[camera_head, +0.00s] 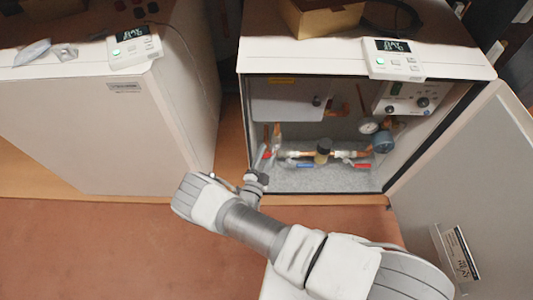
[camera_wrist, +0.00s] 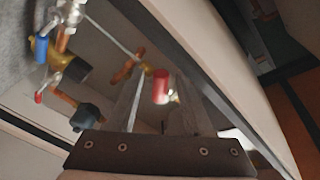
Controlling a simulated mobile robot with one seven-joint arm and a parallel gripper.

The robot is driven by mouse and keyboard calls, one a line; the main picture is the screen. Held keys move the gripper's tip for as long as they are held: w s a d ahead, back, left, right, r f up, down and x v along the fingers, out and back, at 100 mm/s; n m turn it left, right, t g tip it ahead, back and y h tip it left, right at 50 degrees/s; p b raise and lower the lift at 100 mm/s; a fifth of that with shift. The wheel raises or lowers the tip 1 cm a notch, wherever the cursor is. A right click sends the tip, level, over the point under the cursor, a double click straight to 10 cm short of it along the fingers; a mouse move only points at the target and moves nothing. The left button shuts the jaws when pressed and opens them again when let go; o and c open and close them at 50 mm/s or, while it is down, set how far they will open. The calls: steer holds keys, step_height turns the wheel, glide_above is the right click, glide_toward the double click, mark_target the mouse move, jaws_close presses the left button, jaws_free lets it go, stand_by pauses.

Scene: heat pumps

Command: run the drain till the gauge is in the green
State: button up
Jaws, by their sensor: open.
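The pressure gauge (camera_head: 369,127) is a small round white dial inside the open heat pump cabinet; its needle and colours are too small to read. A pipe run low in the cabinet carries a blue-handled valve (camera_head: 304,166) and a red-handled valve (camera_head: 362,166). My gripper (camera_head: 263,160) is open at the cabinet's lower left opening, partly hiding the pipes there. In the wrist view, a red-capped handle (camera_wrist: 160,87) lies between the blurred fingers; contact cannot be told. The blue handle also shows there (camera_wrist: 41,50). Which valve is the drain is not marked legibly.
The open cabinet door (camera_head: 470,165) stands to the right. A closed unit (camera_head: 130,130) stands at left with a control panel on top (camera_head: 133,50). Another panel (camera_head: 393,58) sits on the open cabinet's top, near a cardboard box (camera_head: 320,18). The front floor (camera_head: 90,250) is clear.

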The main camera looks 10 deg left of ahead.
jaws_close()
steer(key=shift+r, duration=0.1)
stand_by(0.3)
steer(key=r+m+p, duration=0.1)
steer(key=m+g+p, duration=0.1)
steer(key=m+p, duration=0.1)
steer(key=shift+a+r+m, duration=0.3)
steer(key=shift+r, duration=0.05)
steer(key=shift+s+a+r+m+g+y+p, duration=0.1)
steer(key=shift+r+m+g+y+p, duration=0.2)
steer(key=shift+m+p, duration=0.5)
steer(key=shift+a+r+m+g+y+p, duration=0.1)
steer(key=shift+r+m+g+y+p, duration=0.15)
steer(key=shift+m+p, duration=0.55)
jaws_free()
